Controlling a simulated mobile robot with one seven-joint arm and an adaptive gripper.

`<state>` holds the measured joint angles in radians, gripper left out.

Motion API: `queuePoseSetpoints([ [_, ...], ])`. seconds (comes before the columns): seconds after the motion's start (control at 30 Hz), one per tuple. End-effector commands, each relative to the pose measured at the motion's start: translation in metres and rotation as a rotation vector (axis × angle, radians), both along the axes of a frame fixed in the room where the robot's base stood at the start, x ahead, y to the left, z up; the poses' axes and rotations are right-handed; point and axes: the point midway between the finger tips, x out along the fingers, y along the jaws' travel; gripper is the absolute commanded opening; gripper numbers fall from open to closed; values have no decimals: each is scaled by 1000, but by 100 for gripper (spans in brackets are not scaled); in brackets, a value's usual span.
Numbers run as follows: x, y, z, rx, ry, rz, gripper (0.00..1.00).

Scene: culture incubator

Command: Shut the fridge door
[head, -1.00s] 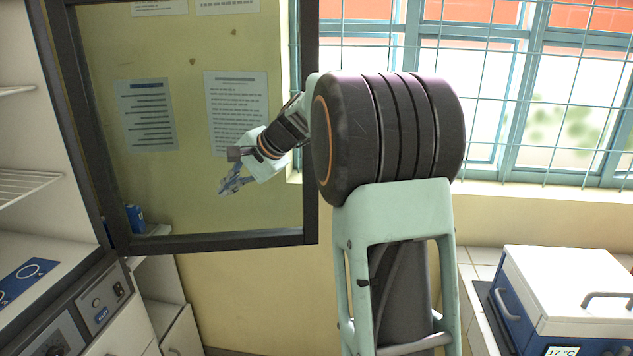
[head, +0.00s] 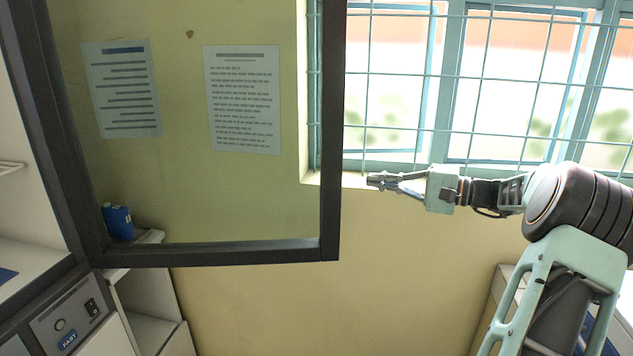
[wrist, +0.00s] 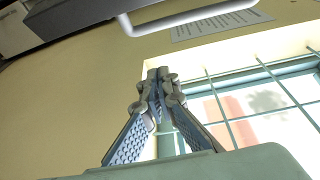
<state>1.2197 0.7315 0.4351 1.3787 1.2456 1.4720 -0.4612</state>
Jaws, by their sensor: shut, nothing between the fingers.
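The fridge door (head: 329,130), a glass pane in a dark frame, stands open at the left of the head view, hinged on the fridge body (head: 30,215) at far left. My gripper (head: 372,181) is to the right of the door's free edge, apart from it, fingers pointing left. Its fingers are shut and empty; in the wrist view the fingertips (wrist: 157,74) meet. There, a dark piece of the door frame (wrist: 80,14) and a pale bar handle (wrist: 190,20) show at the top, beyond the fingers. The handle is not clear in the head view.
A barred window (head: 480,90) and its sill lie behind my gripper. Notices (head: 241,100) on the yellow wall show through the glass. A blue container (head: 117,222) sits on a low shelf behind the door. Bare wall fills the space below my gripper.

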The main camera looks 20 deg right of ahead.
Motion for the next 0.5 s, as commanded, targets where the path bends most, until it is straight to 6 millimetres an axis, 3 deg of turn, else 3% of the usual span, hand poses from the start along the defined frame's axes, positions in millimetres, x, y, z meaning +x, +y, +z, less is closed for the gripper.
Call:
queuePoseSetpoints([
  [0.1,-1,-11,-2,22,-39,-23,0],
  [0.2,4,-9,-2,25,-48,-26,0],
  [0.5,45,29,-2,26,-47,-22,0],
])
